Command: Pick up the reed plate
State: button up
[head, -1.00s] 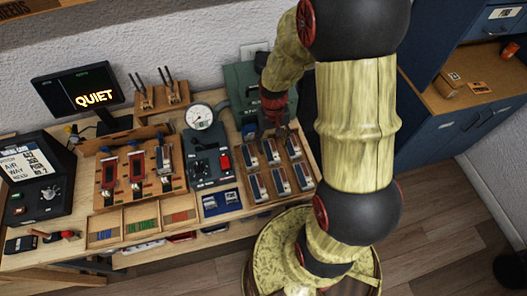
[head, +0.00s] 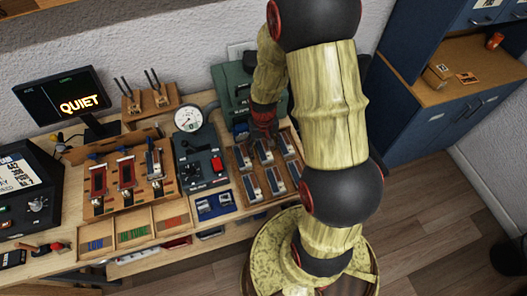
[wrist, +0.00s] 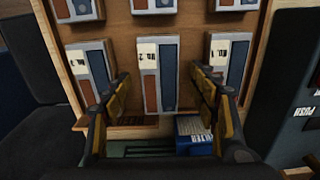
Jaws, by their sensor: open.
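Several reed plates, each a pale grey block with a brown and a blue-grey strip and a paper label, sit in rows in a wooden rack (head: 238,198). In the wrist view, the middle near reed plate (wrist: 159,85) lies between the fingers of my gripper (wrist: 160,75). The fingers are open, one to each side of it, with nothing held. I cannot tell how far above the plate they are. In the head view my gripper (head: 264,128) hangs at the back edge of the rack, its fingertips partly hidden.
A dark box with a gauge (head: 188,118) and red switch stands left of the rack. A green case (head: 228,80) is behind it. A blue box (wrist: 196,135) lies beside the rack. A wooden tray (head: 132,232) with coloured strips sits at the front left.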

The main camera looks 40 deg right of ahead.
jog(key=shift+c, duration=0.9)
jog(key=c, duration=1.1)
jog(key=shift+c, duration=0.2)
